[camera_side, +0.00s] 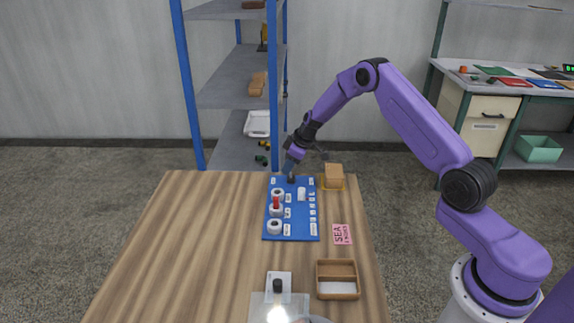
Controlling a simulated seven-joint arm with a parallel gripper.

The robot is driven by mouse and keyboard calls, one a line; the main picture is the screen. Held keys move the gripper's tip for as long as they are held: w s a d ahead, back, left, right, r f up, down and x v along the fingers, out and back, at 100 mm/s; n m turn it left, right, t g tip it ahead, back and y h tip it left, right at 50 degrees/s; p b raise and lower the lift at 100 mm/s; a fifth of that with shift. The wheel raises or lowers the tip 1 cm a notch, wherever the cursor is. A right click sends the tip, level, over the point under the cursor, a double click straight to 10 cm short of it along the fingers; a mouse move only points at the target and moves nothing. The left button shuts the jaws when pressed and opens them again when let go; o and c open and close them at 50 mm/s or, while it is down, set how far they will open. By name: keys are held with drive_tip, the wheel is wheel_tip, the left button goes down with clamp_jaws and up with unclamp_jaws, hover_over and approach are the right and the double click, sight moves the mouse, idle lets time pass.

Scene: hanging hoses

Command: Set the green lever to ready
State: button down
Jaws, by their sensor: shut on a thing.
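A blue panel (273,232) lies on the wooden table, with round white fittings in a column on its left side. A red upright piece (276,203) stands at the middle fitting. A white upright piece (302,194) stands right of it. No green lever can be made out. My gripper (291,179) points down at the panel's far end. It is shut on a small part there, which the fingers hide, so I cannot tell its colour or setting.
A tan block (334,176) stands right of the panel's far end. A pink sign (342,234) and a wooden tray (338,264) lie nearer on the right. A pale object with a black knob (277,286) is at the front. The table's left side is clear.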

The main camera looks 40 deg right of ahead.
drive_tip(key=shift+s+d+f+t+y, duration=0.1)
drive_tip(key=shift+s+d+t+y, duration=0.3)
drive_tip(key=shift+t+y, duration=0.3)
drive_tip(key=shift+s+d+t+y, duration=0.4)
drive_tip(key=shift+t+y, duration=0.2)
drive_tip(key=shift+t, duration=0.1)
drive_tip(key=shift+s+d+f+m+t+y, duration=0.2)
drive_tip(key=shift+s+d+t+y, duration=0.1)
drive_tip(key=shift+t+y, duration=0.3)
drive_tip(key=shift+s+d+f+m+t+y, duration=0.15)
drive_tip(key=shift+s+d+m+t+y, duration=0.1)
drive_tip(key=shift+t+y, duration=0.3)
drive_tip(key=c, duration=0.9)
unclamp_jaws()
drive_tip(key=v, duration=1.7)
drive_tip(key=shift+s+d+f, duration=0.1)
drive_tip(key=shift+s, duration=0.2)
